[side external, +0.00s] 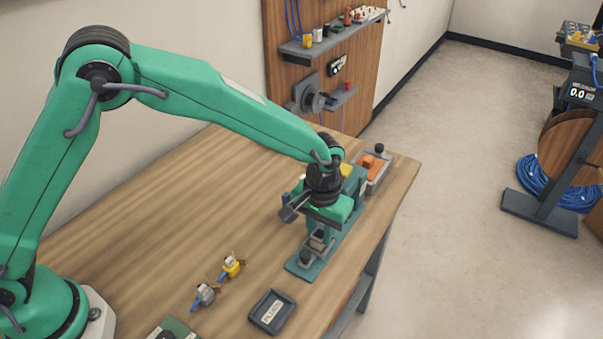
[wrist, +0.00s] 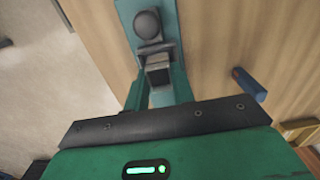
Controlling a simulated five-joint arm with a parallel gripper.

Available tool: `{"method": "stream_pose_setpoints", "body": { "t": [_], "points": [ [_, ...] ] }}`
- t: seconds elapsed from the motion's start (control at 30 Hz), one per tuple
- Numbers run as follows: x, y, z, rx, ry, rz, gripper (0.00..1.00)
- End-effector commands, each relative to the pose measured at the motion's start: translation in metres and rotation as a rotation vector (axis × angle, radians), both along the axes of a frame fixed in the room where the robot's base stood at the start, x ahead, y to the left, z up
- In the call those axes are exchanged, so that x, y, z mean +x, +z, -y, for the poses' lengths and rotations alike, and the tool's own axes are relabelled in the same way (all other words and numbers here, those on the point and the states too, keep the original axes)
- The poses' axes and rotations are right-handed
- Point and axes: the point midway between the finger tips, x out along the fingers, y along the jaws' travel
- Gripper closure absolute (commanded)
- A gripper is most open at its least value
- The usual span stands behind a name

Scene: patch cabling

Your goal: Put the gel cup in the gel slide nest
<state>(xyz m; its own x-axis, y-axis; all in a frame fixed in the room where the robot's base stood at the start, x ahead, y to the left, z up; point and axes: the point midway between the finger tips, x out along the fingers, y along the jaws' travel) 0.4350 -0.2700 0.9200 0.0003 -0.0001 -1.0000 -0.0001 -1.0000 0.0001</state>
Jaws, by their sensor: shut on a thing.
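My gripper (side external: 318,236) points down over the front part of a long teal fixture (side external: 301,269), which I take to hold the gel slide nest. In the wrist view, my gripper (wrist: 158,78) is shut on a small grey, boxy piece (wrist: 158,71) that looks like the gel cup. The fixture shows beyond the fingertips, with its dark round knob (wrist: 147,24). The fingers and the piece hide the nest itself. I cannot tell whether the cup touches it or is held just above.
A grey tray with orange parts (side external: 371,165) stands behind the fixture. A black labelled tray (side external: 272,312) lies in front. A yellow connector (side external: 231,266) and a grey connector (side external: 204,293) lie to the left. The wooden table (side external: 150,215) is clear further left.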

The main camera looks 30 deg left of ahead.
Motion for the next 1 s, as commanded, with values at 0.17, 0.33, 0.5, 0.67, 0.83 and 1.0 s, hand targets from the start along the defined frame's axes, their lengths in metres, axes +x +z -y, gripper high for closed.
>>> {"method": "stream_pose_setpoints", "body": {
  "t": [0.17, 0.33, 0.5, 0.67, 0.83, 1.0],
  "points": [
    [0.0, 0.0, 0.0, 0.0, 0.0, 0.0, 0.98],
    [0.0, -0.003, 0.0, 0.0, 0.0, 0.0, 0.66],
    [0.0, -0.003, 0.0, 0.0, 0.0, 0.0, 0.54],
    [0.0, -0.002, 0.0, 0.0, 0.0, 0.0, 0.54],
    [0.0, 0.002, 0.0, 0.0, 0.0, 0.001, 0.54],
    [0.0, 0.015, 0.0, -0.001, 0.0, 0.002, 0.54]
  ]
}}
